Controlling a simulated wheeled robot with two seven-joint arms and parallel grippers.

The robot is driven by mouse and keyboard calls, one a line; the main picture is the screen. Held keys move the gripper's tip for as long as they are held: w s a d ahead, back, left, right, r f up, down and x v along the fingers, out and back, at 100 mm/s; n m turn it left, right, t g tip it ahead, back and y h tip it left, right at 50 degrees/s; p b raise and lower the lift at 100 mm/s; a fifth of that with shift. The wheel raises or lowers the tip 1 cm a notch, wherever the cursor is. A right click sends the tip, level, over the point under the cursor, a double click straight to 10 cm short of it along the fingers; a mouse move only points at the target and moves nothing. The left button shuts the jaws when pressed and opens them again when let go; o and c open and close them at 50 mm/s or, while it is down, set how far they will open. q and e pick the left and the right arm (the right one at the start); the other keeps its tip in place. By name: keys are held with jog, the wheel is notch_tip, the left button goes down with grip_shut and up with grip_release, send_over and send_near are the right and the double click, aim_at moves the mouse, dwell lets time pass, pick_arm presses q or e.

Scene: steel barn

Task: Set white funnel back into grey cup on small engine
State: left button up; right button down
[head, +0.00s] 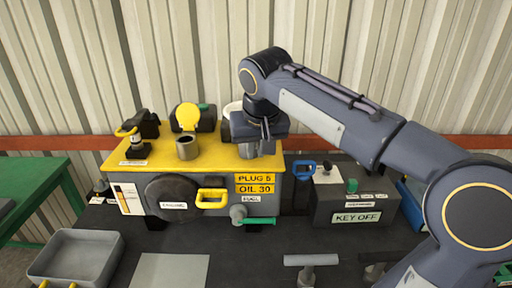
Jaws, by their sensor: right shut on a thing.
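The small engine has a yellow top (218,158) and stands on the dark bench. A grey open cup (187,147) is upright on the left part of its top. A white rounded rim (231,108), which looks like the white funnel, shows just left of my right gripper. My right gripper (264,138) points down over the right part of the engine top and is shut on the funnel. The wrist hides most of the funnel. A second grey cylindrical shape (246,149) shows just below the gripper; whether the funnel touches it cannot be told. My left gripper is out of view.
A key box (357,217) stands right of the engine. A yellow handle (211,198) and a green-handled fuel valve (258,221) stick out at the engine's front. A grey tray (76,257) lies front left. A ribbed metal wall closes off the back.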

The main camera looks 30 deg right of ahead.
jog(key=shift+f, duration=0.1)
jog(key=c, duration=1.4)
grip_release()
jog(key=shift+p+v, duration=0.35)
jog(key=shift+v, duration=3.6)
notch_tip(320, 180, up, 5)
jog(key=p, duration=0.5)
